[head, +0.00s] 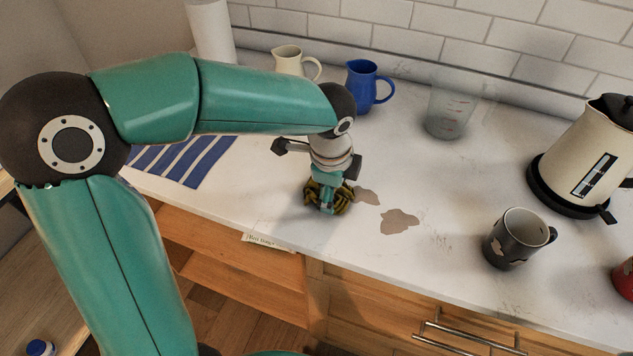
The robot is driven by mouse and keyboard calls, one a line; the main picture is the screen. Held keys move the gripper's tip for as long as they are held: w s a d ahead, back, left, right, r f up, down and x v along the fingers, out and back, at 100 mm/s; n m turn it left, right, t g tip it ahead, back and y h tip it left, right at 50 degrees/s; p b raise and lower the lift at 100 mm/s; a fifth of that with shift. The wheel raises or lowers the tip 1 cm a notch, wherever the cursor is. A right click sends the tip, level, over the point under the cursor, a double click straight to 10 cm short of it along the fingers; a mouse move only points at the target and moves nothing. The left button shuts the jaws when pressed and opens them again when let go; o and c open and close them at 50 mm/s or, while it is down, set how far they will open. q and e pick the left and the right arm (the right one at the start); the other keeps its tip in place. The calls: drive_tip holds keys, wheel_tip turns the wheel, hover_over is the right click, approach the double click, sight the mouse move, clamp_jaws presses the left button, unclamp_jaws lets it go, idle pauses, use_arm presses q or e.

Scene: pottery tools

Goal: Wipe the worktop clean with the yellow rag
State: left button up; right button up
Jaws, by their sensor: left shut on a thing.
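My left gripper (327,207) points down at the front part of the white worktop (350,255). It is shut on the yellow rag (343,200), which looks bunched up and dark yellow at the worktop surface. The fingers hide part of the rag. Brownish-grey stains lie just right of the rag: a small one (367,196) close beside it and a larger one (399,221) farther right. Fainter grey smudges show around the worktop. My right gripper is not in view.
A dark mug (515,240) stands right of the stains, with a cream kettle (590,150) behind it. A clear measuring cup (449,112), a blue jug (366,88) and a cream jug (291,62) stand at the back. A blue-striped cloth (190,158) lies left.

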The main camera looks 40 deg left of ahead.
sight(353, 190)
use_arm(q)
drive_tip(key=shift+w+d, duration=0.1)
drive_tip(key=shift+d, duration=0.2)
drive_tip(key=shift+a, duration=0.1)
drive_tip(key=shift+s+a, duration=0.2)
drive_tip(key=shift+a, duration=0.5)
drive_tip(key=shift+s+a, duration=0.2)
drive_tip(key=shift+a, duration=0.5)
drive_tip(key=shift+w+d+p, duration=0.75)
drive_tip(key=shift+w+d, duration=1.4)
drive_tip(key=shift+d, duration=0.2)
drive_tip(key=shift+f, duration=0.1)
